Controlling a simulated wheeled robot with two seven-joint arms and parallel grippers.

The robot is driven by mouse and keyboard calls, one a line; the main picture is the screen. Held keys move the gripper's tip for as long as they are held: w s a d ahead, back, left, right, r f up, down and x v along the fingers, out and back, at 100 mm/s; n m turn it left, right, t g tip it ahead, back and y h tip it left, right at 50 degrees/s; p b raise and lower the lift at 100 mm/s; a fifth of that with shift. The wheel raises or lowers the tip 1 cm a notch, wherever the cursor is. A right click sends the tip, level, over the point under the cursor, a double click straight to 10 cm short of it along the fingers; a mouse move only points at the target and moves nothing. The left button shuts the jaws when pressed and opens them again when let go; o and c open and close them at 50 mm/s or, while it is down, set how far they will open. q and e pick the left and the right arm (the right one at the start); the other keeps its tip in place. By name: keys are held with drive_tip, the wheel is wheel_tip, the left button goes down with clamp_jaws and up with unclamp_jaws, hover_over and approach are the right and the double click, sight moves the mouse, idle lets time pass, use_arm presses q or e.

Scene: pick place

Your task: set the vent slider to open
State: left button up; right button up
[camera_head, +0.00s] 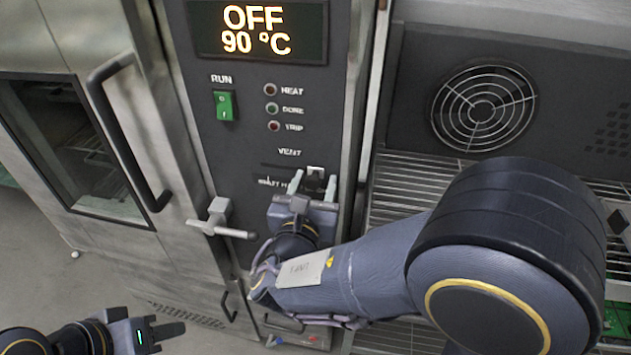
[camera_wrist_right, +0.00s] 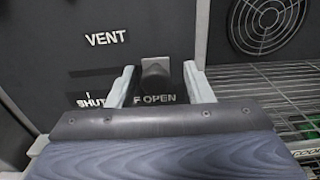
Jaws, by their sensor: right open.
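The vent slider's dark knob (camera_wrist_right: 155,73) sits at the right end of its slot, above the OPEN label (camera_wrist_right: 160,99), in the right wrist view. It also shows in the head view (camera_head: 315,180), partly hidden by the gripper. My right gripper (camera_wrist_right: 158,80) is open, with one finger on each side of the knob; I cannot tell whether either finger touches it. The SHUT label (camera_wrist_right: 92,101) is to the left. My left gripper (camera_head: 160,333) is low at the bottom left of the head view, far from the slider; its jaw gap is unclear.
The control panel has a display (camera_head: 258,30) reading OFF 90 °C, a green RUN switch (camera_head: 224,105) and several lamps. A door latch handle (camera_head: 218,220) sticks out left of my right gripper. A wire rack (camera_head: 400,185) and fan grille (camera_head: 484,108) are to the right.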

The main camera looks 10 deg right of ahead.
drive_tip(key=b+v, duration=0.1)
drive_tip(key=v, duration=0.6)
drive_tip(key=shift+d, duration=0.15)
